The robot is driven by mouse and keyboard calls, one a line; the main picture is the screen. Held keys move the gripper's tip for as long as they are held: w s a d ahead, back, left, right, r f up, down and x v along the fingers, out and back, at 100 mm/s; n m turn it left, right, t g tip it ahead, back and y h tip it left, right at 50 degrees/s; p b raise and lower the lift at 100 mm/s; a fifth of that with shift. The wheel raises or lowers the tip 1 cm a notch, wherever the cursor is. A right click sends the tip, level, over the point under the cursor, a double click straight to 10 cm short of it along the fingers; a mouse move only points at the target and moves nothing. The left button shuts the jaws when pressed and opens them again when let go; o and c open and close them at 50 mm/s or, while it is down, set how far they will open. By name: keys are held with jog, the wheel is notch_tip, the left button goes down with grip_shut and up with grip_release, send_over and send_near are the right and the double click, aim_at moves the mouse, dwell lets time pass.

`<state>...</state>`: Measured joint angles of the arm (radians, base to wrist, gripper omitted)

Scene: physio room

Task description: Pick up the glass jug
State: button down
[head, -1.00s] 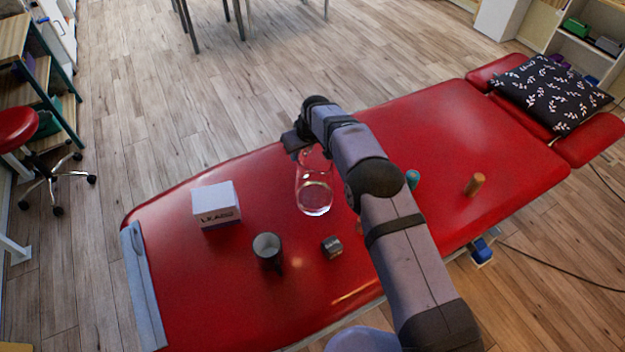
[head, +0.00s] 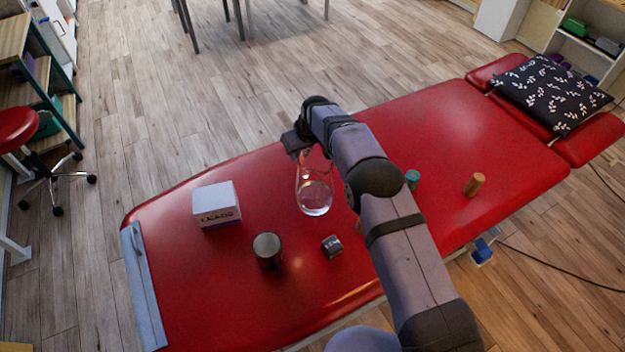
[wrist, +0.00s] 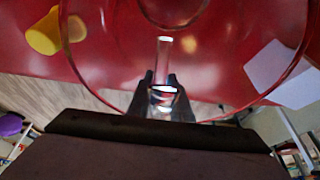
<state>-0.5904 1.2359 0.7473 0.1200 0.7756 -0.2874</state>
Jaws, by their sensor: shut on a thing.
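The clear glass jug (head: 313,195) is upright over the red couch in the head view, left of my arm's elbow. Its wide round rim (wrist: 245,108) fills much of the wrist view, with red couch seen through it. My gripper (wrist: 162,82) is shut on the jug's glass handle (wrist: 163,96), with a dark finger on each side. In the head view my gripper (head: 297,147) is at the jug's upper end, and the wrist hides part of it. I cannot tell whether the jug's base touches the couch.
On the red couch (head: 440,140) stand a white box (head: 216,205) and a dark mug (head: 267,250) to the left. A small metallic object (head: 331,246) is in front. A teal object (head: 412,179) and a brown cylinder (head: 475,184) are to the right.

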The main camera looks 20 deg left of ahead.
jog(key=shift+s+d+f, duration=0.1)
jog(key=shift+s+f, duration=0.05)
jog(key=shift+f, duration=0.15)
jog(key=shift+r, duration=0.2)
jog(key=shift+r, duration=0.15)
jog(key=shift+w+r, duration=0.25)
jog(key=shift+r, duration=0.4)
jog(key=shift+r+b, duration=1.2)
jog(key=shift+r, duration=3.15)
jog(key=shift+a+r, duration=0.1)
jog(key=shift+a, duration=0.1)
